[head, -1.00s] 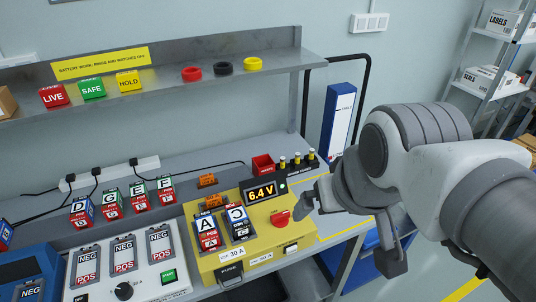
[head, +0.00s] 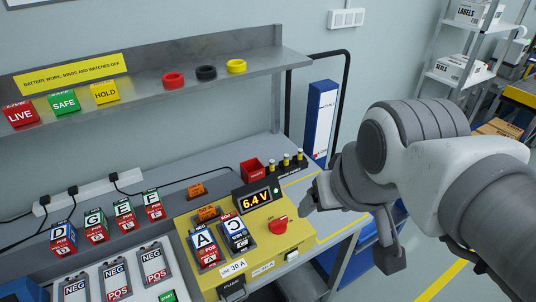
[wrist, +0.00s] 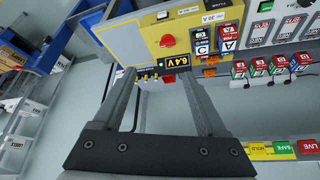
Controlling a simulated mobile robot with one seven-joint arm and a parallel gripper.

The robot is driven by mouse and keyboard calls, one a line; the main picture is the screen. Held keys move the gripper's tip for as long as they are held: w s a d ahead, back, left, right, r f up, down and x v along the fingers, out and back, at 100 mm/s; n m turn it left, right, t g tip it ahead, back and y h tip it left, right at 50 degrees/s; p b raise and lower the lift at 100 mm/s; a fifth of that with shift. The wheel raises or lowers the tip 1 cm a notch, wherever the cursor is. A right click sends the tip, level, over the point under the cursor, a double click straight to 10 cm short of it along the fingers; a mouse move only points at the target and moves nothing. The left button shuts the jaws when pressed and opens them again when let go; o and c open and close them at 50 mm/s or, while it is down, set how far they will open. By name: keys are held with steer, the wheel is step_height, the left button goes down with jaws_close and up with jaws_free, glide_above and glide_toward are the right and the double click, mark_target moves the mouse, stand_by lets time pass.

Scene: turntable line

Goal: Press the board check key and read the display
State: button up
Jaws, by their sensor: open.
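The yellow board (head: 217,280) stands on the bench with packs A (head: 206,247) and C (head: 235,232) on it. Its display (head: 257,198) reads 6.4 V in lit amber digits, with a small green lamp beside it. A red knob (head: 278,224) sits on its right side. A small white key-like piece (head: 292,254) is on its front edge; its lettering is too small to read. In the wrist view my gripper (wrist: 157,72) is open and empty, and the display (wrist: 177,62) shows upside down beyond its fingers. In the head view my arm's end is right of the board.
A red bin (head: 251,170) and several yellow-topped posts (head: 287,161) stand behind the board. Packs D, E, F and G stand at the left. A shelf (head: 140,92) with LIVE, SAFE and HOLD blocks runs above. Floor shows at the right.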

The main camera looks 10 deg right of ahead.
jaws_close()
stand_by(1.4)
